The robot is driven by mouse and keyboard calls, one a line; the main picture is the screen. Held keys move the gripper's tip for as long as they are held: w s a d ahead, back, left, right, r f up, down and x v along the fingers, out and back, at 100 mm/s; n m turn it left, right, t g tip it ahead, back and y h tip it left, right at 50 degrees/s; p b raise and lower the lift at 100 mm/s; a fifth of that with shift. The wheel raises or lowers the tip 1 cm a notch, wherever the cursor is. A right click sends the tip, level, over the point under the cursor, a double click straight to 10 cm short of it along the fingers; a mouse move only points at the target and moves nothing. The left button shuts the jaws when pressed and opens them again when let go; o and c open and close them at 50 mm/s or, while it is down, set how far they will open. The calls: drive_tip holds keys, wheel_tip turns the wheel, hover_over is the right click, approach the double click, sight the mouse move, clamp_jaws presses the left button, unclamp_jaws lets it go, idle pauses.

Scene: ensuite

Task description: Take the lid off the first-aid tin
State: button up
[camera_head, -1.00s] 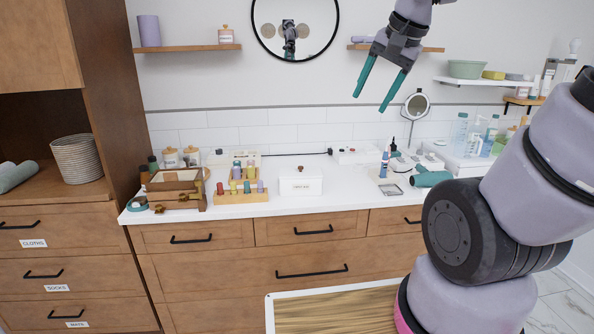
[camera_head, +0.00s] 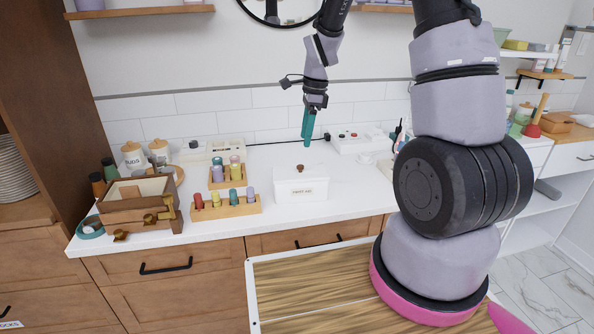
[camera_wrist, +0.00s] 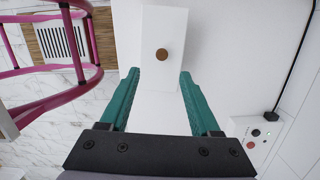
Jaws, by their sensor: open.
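My gripper (camera_head: 307,141) points down above the counter, apart from the tin. In the wrist view my gripper (camera_wrist: 158,78) is open with nothing between its teal fingers. The lid (camera_wrist: 174,27) and its knob (camera_wrist: 162,54) show just beyond the fingertips, between the two finger lines.
A wooden peg rack (camera_head: 225,208) with coloured pegs stands left of the tin. A wooden box (camera_head: 135,205) is farther left. A white panel (camera_head: 358,140) with knobs and a cable (camera_head: 262,143) lie behind. The counter (camera_head: 345,193) right of the tin is clear.

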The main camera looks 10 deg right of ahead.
sight(301, 166)
drive_tip(key=f, duration=0.3)
drive_tip(key=a+f, duration=0.1)
drive_tip(key=f, duration=0.5)
drive_tip(key=shift+w+a+f, duration=0.2)
drive_tip(key=shift+w+f, duration=0.05)
drive_tip(key=shift+f, duration=0.05)
clamp_jaws()
